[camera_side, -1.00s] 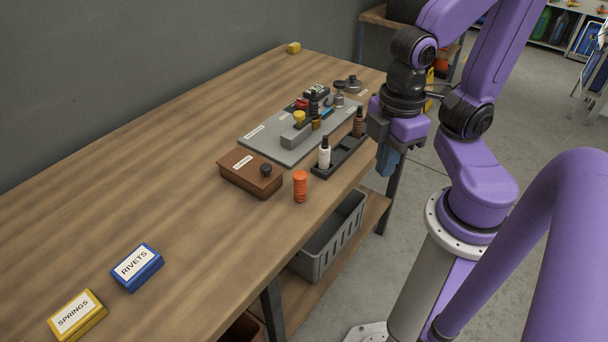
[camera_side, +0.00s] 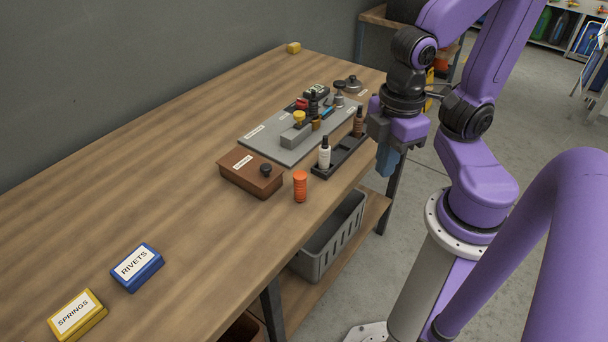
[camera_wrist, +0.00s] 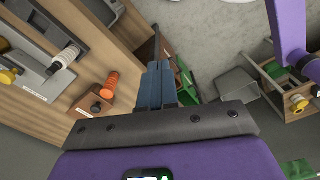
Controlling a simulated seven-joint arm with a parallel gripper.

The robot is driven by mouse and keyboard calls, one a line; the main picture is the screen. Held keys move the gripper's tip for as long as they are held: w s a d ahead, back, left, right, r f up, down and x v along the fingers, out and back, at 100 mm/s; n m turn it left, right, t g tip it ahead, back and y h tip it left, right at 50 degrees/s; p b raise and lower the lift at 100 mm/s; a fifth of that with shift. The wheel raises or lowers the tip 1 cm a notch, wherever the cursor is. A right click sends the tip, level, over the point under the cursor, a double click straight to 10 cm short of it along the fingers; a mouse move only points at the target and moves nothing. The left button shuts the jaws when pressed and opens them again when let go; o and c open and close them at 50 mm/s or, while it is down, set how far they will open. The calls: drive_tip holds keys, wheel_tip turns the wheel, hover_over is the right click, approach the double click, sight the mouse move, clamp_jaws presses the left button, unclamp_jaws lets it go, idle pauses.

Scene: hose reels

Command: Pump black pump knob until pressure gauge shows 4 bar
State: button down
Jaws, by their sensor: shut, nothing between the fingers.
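The grey plate (camera_side: 262,145) on the bench carries a block (camera_side: 295,138) with a yellow knob and several small fittings. A tall black knob (camera_side: 313,101) stands among them, and a dark-topped grey post (camera_side: 339,96) stands at the plate's far right end. I cannot tell which is the pump knob. A small dark device (camera_side: 317,89) may be the gauge; its reading is too small to make out. My gripper (camera_side: 387,164), with blue fingers, hangs right of the bench edge, apart from everything. Its fingers look shut and empty in the wrist view (camera_wrist: 155,85).
A black tray (camera_side: 345,156) with bottles lies along the plate's front. A brown box (camera_side: 240,176) with a black knob and an orange cylinder (camera_side: 300,187) stand nearer. Blue (camera_side: 137,268) and yellow (camera_side: 77,315) labelled boxes lie at lower left. The bench's left half is mostly clear.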

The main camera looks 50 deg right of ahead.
drive_tip(key=w+d+r+m+t+y, duration=0.15)
drive_tip(key=w+d+m, duration=0.25)
drive_tip(key=w+m, duration=0.75)
drive_tip(key=w+d+r+m+t+y, duration=0.1)
drive_tip(key=w+d+m+y, duration=0.25)
drive_tip(key=w+m, duration=0.75)
drive_tip(key=r+m+t+h, duration=0.1)
drive_tip(key=m+t+h, duration=0.4)
drive_tip(key=m, duration=1)
hover_over(343, 83)
drive_tip(key=t+y, duration=0.1)
drive_tip(key=shift+w+d, duration=0.1)
drive_tip(key=shift+f+y, duration=0.1)
drive_tip(key=shift+y, duration=0.2)
drive_tip(key=shift+f, duration=4.35)
